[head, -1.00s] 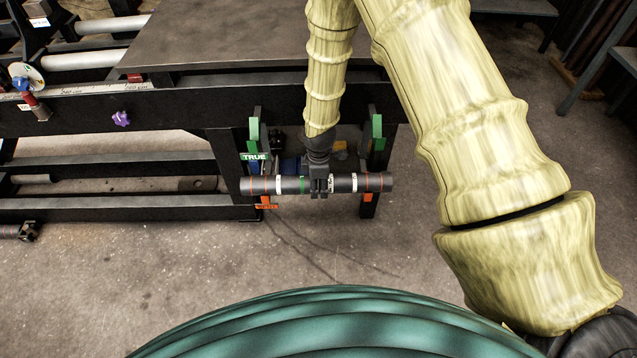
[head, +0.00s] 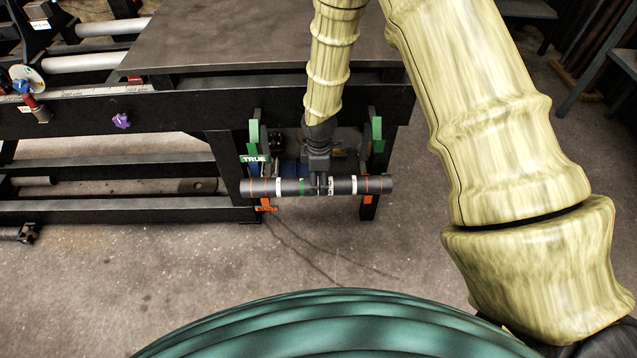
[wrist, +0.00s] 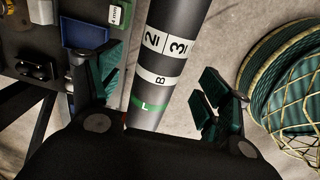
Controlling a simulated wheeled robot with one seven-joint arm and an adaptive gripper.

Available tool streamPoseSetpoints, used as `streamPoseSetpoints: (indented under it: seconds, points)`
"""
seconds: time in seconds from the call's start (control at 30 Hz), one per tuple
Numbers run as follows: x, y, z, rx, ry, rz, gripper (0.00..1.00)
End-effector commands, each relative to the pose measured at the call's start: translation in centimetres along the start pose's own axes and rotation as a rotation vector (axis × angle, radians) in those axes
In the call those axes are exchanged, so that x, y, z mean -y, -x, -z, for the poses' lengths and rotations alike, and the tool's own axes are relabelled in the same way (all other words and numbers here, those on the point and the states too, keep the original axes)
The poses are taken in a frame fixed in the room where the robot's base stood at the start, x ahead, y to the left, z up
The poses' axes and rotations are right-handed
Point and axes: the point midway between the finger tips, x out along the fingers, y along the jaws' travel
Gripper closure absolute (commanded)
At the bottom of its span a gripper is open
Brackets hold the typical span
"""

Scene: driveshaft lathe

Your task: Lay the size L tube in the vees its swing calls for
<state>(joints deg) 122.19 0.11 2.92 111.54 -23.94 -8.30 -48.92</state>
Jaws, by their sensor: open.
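The size L tube (head: 290,187) is dark, with white bands, a green band and thin orange lines. It lies level across the front of the bench end, at the orange vees (head: 265,205), whose contact with it is mostly hidden. The green vees (head: 254,133), with a TRUE sign (head: 254,159), stand higher and look empty. In the wrist view the tube (wrist: 178,20) shows "2", "3", "B" and a green "L" band. My gripper (head: 321,181) is open at the tube's middle; its green-padded fingers (wrist: 162,92) stand apart on either side of it.
The bench top (head: 240,35) rises behind the vees. A blue bin (wrist: 86,34) and a "4 mm" tag (wrist: 117,14) show beside the tube in the wrist view. A purple knob (head: 121,121) is on the rail at left.

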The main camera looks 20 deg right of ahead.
Motion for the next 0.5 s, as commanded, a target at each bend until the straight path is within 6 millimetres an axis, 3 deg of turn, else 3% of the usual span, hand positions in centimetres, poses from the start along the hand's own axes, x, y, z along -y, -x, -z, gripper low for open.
streamPoseSetpoints:
  seconds: [0.23, 0.5]
  points:
    - [-0.1, 4.0, 0.0, -0.001, 0.0, -0.003, 0.23]
    - [-0.1, 6.6, 0.0, 0.0, 0.0, 0.0, 0.23]
